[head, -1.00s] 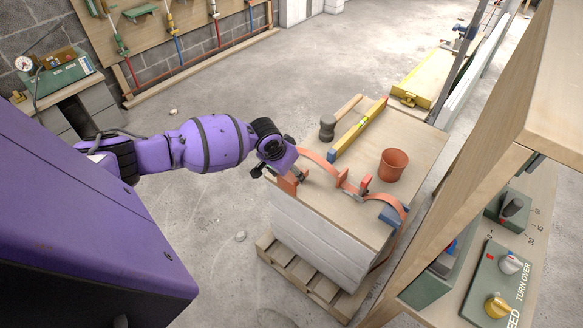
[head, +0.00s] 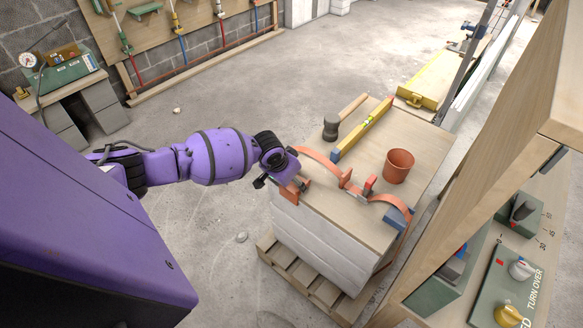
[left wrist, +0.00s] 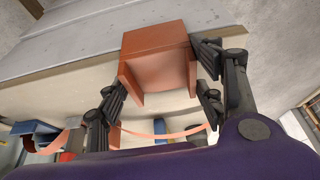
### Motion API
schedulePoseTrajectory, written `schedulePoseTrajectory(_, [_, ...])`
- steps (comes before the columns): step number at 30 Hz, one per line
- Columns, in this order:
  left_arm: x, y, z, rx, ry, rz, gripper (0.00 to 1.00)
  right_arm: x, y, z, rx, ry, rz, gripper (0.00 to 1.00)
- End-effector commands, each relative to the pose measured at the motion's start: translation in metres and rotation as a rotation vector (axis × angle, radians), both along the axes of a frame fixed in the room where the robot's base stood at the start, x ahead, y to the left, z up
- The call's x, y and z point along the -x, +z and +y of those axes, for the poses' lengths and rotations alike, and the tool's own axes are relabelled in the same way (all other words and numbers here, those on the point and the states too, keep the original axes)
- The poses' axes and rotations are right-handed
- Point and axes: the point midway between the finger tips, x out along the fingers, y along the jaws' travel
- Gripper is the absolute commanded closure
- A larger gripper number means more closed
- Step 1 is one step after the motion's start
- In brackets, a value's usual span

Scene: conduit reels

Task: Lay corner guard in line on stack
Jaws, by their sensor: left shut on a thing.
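The corner guard (head: 290,193) is a terracotta-orange angled piece at the near left edge of the stack (head: 330,239). My left gripper (head: 282,184) is shut on it. In the left wrist view, the guard (left wrist: 157,52) sits between the two dark fingers, its open side toward the camera; I cannot tell whether it touches the stack. An orange strap (head: 318,157) arches over the stack top, with a buckle (head: 354,191) on it. A blue piece (head: 397,217) sits by the strap at the right edge. My right gripper is not in view.
On the stack top are a mallet (head: 342,119), a yellow level (head: 367,124) and a terracotta cup (head: 398,166). The stack stands on a wooden pallet (head: 300,277). A wooden frame and a control panel (head: 511,285) are at the right. Open floor lies left of the stack.

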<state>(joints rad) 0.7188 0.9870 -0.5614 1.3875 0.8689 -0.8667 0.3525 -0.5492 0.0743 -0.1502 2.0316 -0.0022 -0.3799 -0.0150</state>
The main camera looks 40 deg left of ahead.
Motion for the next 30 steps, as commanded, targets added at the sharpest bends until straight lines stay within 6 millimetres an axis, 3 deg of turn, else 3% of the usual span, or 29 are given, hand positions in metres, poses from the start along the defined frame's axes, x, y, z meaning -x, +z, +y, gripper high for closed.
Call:
schedulePoseTrajectory(24, [0.0001,-0.0059,0.0001,0.000,-0.001,0.000,0.64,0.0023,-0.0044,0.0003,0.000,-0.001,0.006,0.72])
schedulePoseTrajectory(25, [0.0001,-0.0059,0.0000,0.000,-0.001,0.000,0.37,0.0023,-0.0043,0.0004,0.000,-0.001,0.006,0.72])
schedulePoseTrajectory(30, [0.0001,-0.0059,0.0001,0.000,0.000,0.000,0.16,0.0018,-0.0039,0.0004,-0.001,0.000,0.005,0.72])
